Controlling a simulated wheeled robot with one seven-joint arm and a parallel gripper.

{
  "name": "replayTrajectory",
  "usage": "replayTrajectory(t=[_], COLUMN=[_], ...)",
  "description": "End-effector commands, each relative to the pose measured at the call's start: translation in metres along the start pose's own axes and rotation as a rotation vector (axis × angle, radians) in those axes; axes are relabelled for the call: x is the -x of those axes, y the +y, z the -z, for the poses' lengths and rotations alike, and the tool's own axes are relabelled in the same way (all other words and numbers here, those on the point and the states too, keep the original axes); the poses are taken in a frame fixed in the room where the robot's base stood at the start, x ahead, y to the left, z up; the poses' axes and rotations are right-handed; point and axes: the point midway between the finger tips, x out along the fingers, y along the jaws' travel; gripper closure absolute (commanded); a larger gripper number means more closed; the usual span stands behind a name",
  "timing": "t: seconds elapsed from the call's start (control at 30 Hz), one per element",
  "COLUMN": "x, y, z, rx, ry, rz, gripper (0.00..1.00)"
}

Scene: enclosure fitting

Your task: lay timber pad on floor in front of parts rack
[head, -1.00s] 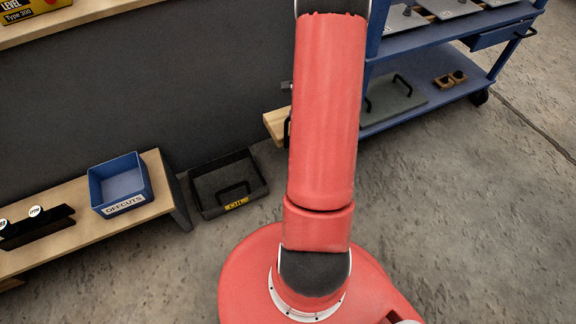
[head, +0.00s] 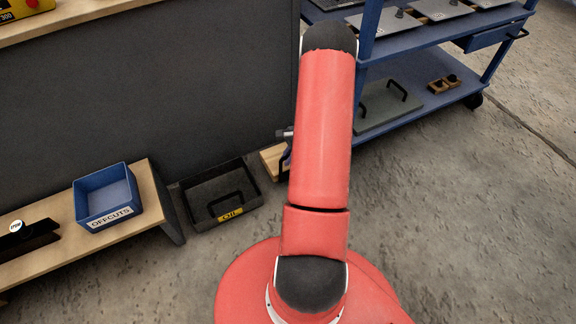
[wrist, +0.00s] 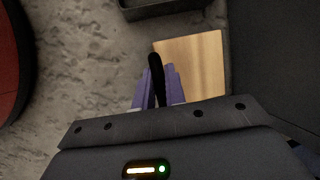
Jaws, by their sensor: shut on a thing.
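The timber pad (wrist: 198,62) is a pale wooden board with a black handle (wrist: 156,78). In the wrist view my gripper (wrist: 158,86) has its purple fingers on both sides of this handle, shut on it. In the head view the pad (head: 271,161) shows partly behind my red arm, low beside the dark panel and right of a black tray. I cannot tell whether it touches the floor. My arm hides most of the gripper there. A blue wheeled rack (head: 418,98), perhaps the parts rack, stands at the upper right with its front floor bare.
The black tray (head: 204,221), labelled OIL, sits on the floor close left of the pad. A wooden bench (head: 151,205) holds a blue OFFCUTS bin (head: 107,196). A dark panel (head: 140,90) stands behind. The concrete floor (head: 470,220) at right is clear.

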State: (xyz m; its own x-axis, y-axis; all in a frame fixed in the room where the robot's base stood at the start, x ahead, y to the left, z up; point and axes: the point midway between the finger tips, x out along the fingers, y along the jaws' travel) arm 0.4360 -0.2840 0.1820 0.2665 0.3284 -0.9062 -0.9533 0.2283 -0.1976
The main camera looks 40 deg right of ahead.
Motion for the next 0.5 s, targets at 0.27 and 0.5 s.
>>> replayTrajectory(t=[0.27, 0.5], x=[-0.029, -0.038], y=[0.007, 0.008], z=[0.012, 0.016], rx=[-0.001, 0.001], ry=[-0.001, 0.000], rz=[-0.001, 0.002], gripper=[1.00, 1.00])
